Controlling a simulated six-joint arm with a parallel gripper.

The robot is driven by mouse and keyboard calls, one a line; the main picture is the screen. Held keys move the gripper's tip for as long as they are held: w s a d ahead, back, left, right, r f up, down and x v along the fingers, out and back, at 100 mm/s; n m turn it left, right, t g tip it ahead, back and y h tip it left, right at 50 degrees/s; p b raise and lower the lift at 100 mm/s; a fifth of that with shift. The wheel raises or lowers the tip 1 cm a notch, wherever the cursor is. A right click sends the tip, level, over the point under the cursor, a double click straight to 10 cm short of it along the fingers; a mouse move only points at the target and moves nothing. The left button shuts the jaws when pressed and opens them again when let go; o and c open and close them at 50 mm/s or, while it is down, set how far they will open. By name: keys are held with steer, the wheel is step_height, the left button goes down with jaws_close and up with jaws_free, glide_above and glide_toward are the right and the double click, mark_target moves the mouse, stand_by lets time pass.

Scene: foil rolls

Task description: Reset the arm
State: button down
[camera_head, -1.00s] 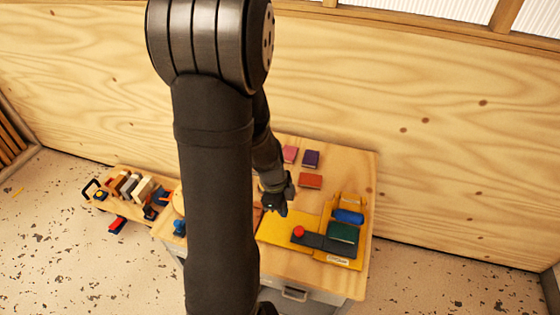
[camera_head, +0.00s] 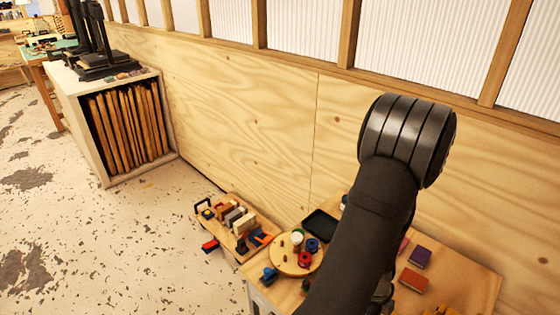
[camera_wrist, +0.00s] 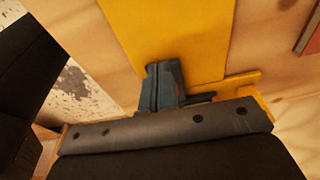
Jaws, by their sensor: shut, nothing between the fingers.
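My gripper (camera_wrist: 164,84) shows in the wrist view with its dark fingers together and nothing visible between them. It is over the yellow board (camera_wrist: 190,30); its height above the board is hard to judge. In the head view my dark arm crosses the right half of the picture and hides most of the gripper. Only the edge of the yellow board (camera_head: 442,311) shows at the bottom there.
Left of my arm, a round wooden tray (camera_head: 283,266) holds small coloured rolls, near a black tray (camera_head: 320,224). A low wooden rack (camera_head: 228,203) stands further left. A purple block (camera_head: 420,257) and orange block (camera_head: 412,281) lie right of the arm.

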steer(key=shift+a, duration=0.1)
steer(key=shift+w+a, duration=0.15)
steer(key=shift+w, duration=0.1)
step_height(320, 180, up, 8)
step_height(320, 180, down, 7)
steer(key=shift+w+a+f, duration=0.1)
steer(key=shift+a, duration=0.05)
steer(key=shift+s+d+f, duration=0.4)
steer(key=shift+s+d, duration=0.05)
steer(key=shift+d, duration=0.05)
steer(key=shift+s+d, duration=0.2)
steer(key=shift+s, duration=0.05)
steer(key=w+a, duration=0.6)
steer(key=shift+w+a, duration=0.4)
